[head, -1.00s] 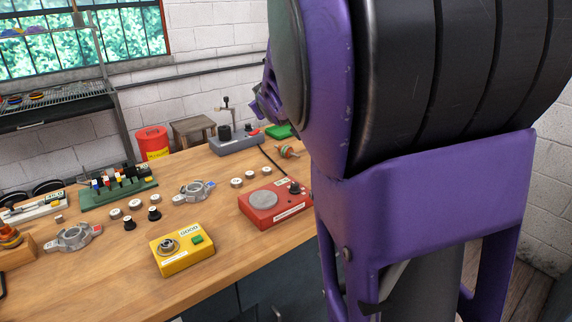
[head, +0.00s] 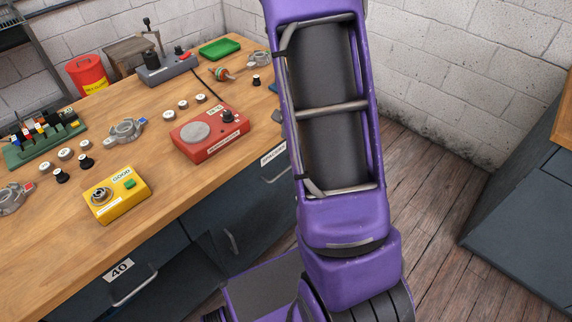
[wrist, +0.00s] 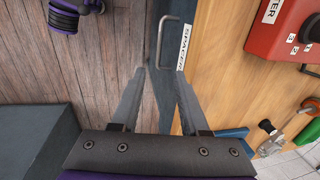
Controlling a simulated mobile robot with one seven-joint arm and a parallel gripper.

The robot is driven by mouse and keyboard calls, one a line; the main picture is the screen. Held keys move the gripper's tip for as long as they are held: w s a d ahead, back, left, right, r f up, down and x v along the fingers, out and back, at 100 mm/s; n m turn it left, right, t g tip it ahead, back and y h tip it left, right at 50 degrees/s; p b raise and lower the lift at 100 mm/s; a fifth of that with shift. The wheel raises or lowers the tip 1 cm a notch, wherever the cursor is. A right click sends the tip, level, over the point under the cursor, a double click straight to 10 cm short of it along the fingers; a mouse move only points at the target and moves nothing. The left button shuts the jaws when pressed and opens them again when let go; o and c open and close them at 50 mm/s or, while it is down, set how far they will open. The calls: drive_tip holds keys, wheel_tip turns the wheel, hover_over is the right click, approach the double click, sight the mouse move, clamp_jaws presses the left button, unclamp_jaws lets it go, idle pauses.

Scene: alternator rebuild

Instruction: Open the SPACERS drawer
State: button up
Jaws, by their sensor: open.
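The SPACERS drawer is a dark blue-grey front under the bench top, with a white label (head: 272,155) and a metal bar handle (head: 277,174) just left of my arm in the head view. The drawer looks shut. In the wrist view the label (wrist: 184,47) and handle (wrist: 161,42) are at top centre. My gripper (wrist: 158,72) is open and empty, its two fingers pointing toward the handle. The handle's near end shows between the fingertips; I cannot tell whether they touch it. The head view hides my gripper.
The wooden bench top (head: 150,165) holds a red tester (head: 209,131), a yellow box (head: 117,194) and several small parts. Another drawer (head: 120,285) labelled 40 is at lower left. A grey cabinet (head: 525,235) stands at right, with bare wood floor (head: 435,190) between.

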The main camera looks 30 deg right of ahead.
sight(283, 171)
drive_tip(key=w+f, duration=0.1)
drive_tip(key=f, duration=0.4)
drive_tip(key=w+f, duration=0.1)
drive_tip(key=f, duration=0.4)
drive_tip(key=a+f+b, duration=0.1)
drive_tip(key=f, duration=0.4)
drive_tip(key=shift+w+f, duration=0.3)
drive_tip(key=shift+w, duration=0.1)
clamp_jaws()
idle(0.5)
